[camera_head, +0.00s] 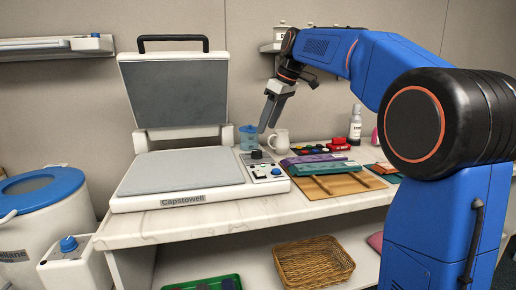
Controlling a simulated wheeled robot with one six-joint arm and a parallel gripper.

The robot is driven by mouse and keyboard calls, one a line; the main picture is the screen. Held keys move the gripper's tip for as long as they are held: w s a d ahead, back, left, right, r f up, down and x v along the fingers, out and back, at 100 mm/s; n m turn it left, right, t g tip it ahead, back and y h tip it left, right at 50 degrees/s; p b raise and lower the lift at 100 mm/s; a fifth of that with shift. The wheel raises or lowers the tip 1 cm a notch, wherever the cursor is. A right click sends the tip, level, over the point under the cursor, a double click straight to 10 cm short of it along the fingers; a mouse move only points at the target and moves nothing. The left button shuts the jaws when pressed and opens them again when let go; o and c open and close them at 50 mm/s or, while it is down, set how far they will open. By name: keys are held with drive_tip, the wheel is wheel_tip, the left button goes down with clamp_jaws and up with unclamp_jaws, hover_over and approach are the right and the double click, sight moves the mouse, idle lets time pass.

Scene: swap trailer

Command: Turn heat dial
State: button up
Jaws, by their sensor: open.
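A white heat press marked Capstowell (130,200) stands on the counter with its grey upper plate (180,92) raised. Which one is the heat dial I cannot tell. My gripper (264,128) points down above and behind the panel, apart from the dials. It is open and empty; its fingers partly overlap each other in this view.
A blue cup (249,138) and a white mug (280,140) stand close behind the panel, near my gripper. Right of the press lie a wooden board (330,186) with purple and teal pieces and several coloured items. A wicker basket (312,262) sits on the lower shelf.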

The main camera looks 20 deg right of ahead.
sight(257, 151)
drive_tip(key=x, duration=1)
drive_tip(key=shift+f, duration=0.1)
drive_tip(key=c, duration=1)
